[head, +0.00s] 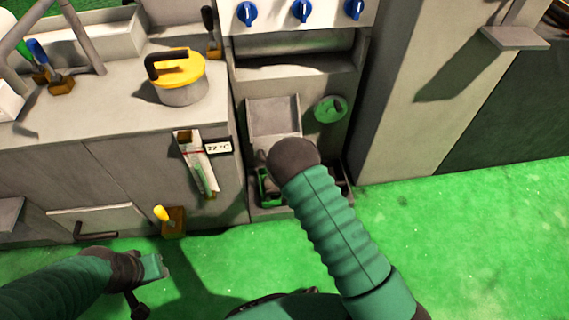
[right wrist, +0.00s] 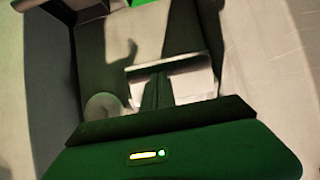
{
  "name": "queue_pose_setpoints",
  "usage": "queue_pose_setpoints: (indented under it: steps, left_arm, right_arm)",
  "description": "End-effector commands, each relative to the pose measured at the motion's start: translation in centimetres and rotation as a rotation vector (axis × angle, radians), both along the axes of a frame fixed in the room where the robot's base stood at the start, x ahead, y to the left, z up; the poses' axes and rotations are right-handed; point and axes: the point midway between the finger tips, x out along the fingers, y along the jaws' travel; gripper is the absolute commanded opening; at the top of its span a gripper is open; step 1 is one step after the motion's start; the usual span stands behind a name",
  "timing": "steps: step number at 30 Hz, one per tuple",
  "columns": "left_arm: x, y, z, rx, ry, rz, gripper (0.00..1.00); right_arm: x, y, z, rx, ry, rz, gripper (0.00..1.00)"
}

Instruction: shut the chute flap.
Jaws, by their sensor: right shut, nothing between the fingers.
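The grey panel with raised side edges (head: 274,117) in the machine's front recess looks like the chute flap; my right wrist covers the area just below it. I cannot tell from here how far it stands open. My right gripper (head: 268,188) is low in front of the recess, below this panel and mostly hidden by my wrist. In the right wrist view its fingers (right wrist: 158,92) are shut and empty, in front of a pale edged piece (right wrist: 198,84). My left gripper (head: 155,267) is low at the left, over the green floor, away from the panel; its finger gap is unclear.
A green round knob (head: 330,109) sits right of the panel. Blue knobs (head: 302,10) are above. A yellow-lidded pot (head: 180,78) stands on the counter at left. A yellow-handled lever (head: 164,215) juts out below. Green floor at the right is clear.

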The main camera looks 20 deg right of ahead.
Motion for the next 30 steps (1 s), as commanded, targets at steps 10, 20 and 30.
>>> queue_pose_setpoints:
  steps: [10, 20, 30]
  left_arm:
    - [0.0, 0.0, -1.0, 0.0, 0.0, 0.0, 0.36]
    - [0.0, 0.0, -1.2, 0.0, 0.0, 0.0, 0.36]
    - [0.0, 0.0, -1.2, 0.0, 0.0, 0.0, 0.36]
  right_arm:
    - [0.6, -0.1, -2.1, 0.001, 0.003, 0.0, 0.0]
    - [0.8, -0.2, -2.5, 0.001, 0.003, 0.001, 0.0]
    - [0.8, -0.2, -2.5, 0.001, 0.003, 0.001, 0.0]
